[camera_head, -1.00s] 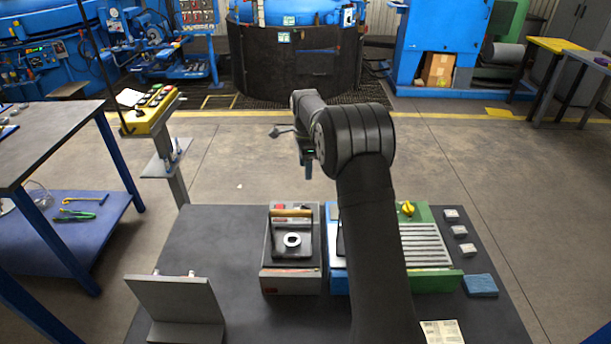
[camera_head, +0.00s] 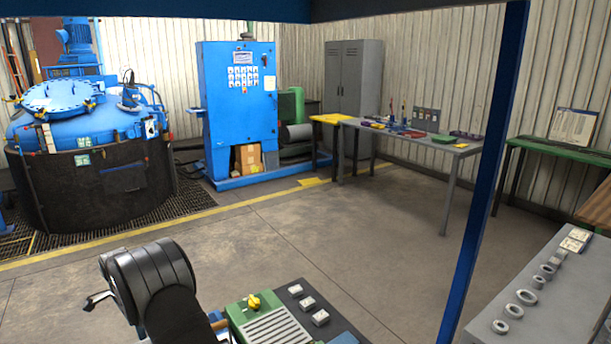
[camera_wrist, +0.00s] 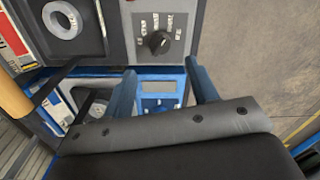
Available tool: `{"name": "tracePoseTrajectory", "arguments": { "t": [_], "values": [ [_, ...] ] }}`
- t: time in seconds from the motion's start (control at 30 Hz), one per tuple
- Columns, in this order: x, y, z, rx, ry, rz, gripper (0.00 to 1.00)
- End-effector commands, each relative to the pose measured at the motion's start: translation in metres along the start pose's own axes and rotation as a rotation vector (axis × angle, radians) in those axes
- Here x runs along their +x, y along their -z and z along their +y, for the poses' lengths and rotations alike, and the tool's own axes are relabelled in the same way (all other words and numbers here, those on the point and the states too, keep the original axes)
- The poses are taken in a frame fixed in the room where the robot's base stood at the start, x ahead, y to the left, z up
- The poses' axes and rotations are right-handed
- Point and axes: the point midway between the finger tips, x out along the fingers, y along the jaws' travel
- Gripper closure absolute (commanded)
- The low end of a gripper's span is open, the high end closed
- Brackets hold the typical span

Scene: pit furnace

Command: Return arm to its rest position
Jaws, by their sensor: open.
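My gripper (camera_wrist: 160,72) shows in the wrist view with its two blue-grey fingers apart and nothing between them. It is above a blue device with a small display (camera_wrist: 158,87). In the head view my arm stands at the lower left, bent at a thick black joint. The gripper is mostly hidden or out of frame there.
A green device with a yellow knob (camera_head: 254,301) and small pale blocks (camera_head: 307,303) sit right of my arm. The furnace (camera_head: 85,165) and blue cabinet (camera_head: 237,110) stand behind open floor.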

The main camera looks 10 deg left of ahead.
Motion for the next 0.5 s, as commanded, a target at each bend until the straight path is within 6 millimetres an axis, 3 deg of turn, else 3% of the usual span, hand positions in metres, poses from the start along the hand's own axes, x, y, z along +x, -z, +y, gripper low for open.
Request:
{"name": "tracePoseTrajectory", "arguments": {
  "t": [0.3,0.5],
  "values": [
    [0.061,0.000,0.001,0.000,-0.004,0.000,0.47],
    [0.080,0.000,0.001,0.000,-0.002,0.000,0.47]
  ]
}}
